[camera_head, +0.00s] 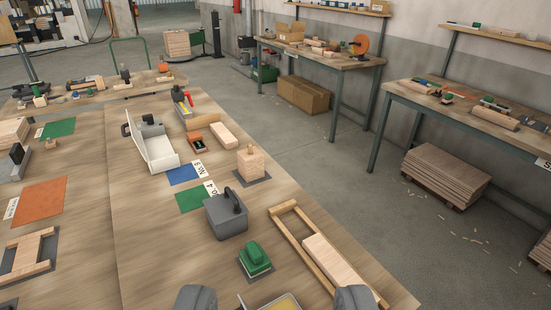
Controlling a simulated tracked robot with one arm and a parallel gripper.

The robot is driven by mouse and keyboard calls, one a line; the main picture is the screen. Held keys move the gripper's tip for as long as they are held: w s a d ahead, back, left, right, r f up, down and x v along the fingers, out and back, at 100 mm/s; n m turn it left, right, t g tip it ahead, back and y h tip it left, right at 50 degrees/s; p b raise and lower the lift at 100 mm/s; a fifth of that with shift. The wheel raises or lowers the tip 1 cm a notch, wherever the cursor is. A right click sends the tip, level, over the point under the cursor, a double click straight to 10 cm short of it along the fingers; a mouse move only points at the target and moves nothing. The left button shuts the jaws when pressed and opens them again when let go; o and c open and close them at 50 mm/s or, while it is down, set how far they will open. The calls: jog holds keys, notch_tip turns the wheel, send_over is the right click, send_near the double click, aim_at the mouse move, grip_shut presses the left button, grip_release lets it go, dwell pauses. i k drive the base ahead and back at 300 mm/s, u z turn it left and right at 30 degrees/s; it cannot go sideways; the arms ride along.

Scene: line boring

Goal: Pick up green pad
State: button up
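A green block-shaped pad with a raised grip (254,257) sits on a dark mat on the near part of the wooden table. Two flat green patches also lie on tabletops: one beside a "No. 4" label (188,201), partly behind a grey box, and one farther left (58,128). I cannot tell from the picture alone which is named by the task. My gripper (275,297) is at the bottom edge, with its two grey fingers wide apart, nearer to me than the block-shaped pad and not touching it.
A grey box with a handle (226,215) stands just behind the block-shaped pad. A wooden frame with a pale block (332,261) lies right of it. A white open box (161,153) stands farther back.

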aim_at(256, 262)
jog(key=k, duration=1.3)
jog(key=u, duration=0.25)
jog(key=i, duration=0.85)
jog(key=z, duration=0.25)
